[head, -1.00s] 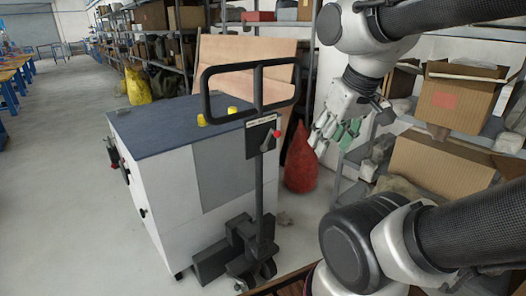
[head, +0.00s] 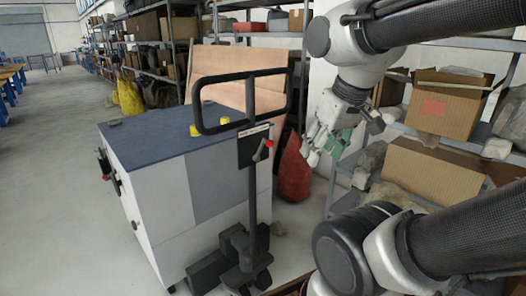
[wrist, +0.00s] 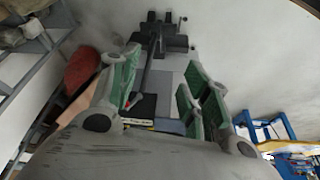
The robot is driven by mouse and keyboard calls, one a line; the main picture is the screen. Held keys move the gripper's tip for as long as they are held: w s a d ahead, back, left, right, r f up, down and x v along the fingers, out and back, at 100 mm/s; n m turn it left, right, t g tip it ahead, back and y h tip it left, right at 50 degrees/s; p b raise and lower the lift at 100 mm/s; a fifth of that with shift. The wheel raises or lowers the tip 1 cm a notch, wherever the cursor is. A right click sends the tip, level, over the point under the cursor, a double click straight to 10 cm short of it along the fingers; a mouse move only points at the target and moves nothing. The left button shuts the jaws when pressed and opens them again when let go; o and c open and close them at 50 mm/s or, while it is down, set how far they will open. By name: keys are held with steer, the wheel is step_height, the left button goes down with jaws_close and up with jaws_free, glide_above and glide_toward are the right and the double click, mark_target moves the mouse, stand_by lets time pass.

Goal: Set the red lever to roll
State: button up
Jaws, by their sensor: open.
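The red lever (head: 268,144) is a small red knob on the dark plate of a black pallet-truck handle (head: 251,185). The plate has a pale label strip along its top. In the wrist view the red lever (wrist: 128,103) shows small beside the left finger, and the handle post (wrist: 147,70) runs up between the fingers. My gripper (head: 325,156) hangs to the right of the lever with a clear gap, pointing down and left. Its green-padded fingers are apart and empty, also in the wrist view (wrist: 152,88). The label's words are too small to read.
A white cabinet (head: 165,215) with a dark top stands left of the handle, with yellow caps (head: 224,121) on it. A red sack (head: 294,170) stands behind. Shelves with cardboard boxes (head: 436,170) are at the right. The floor (head: 60,220) at the left is open.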

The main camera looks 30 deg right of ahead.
steer(key=m+t+y, duration=0.8)
steer(key=m+t, duration=0.4)
steer(key=m, duration=1.8)
glide_toward(270, 144)
steer(key=w, duration=0.4)
steer(key=x, duration=0.7)
steer(key=shift+a+f, duration=0.3)
steer(key=shift+a, duration=0.05)
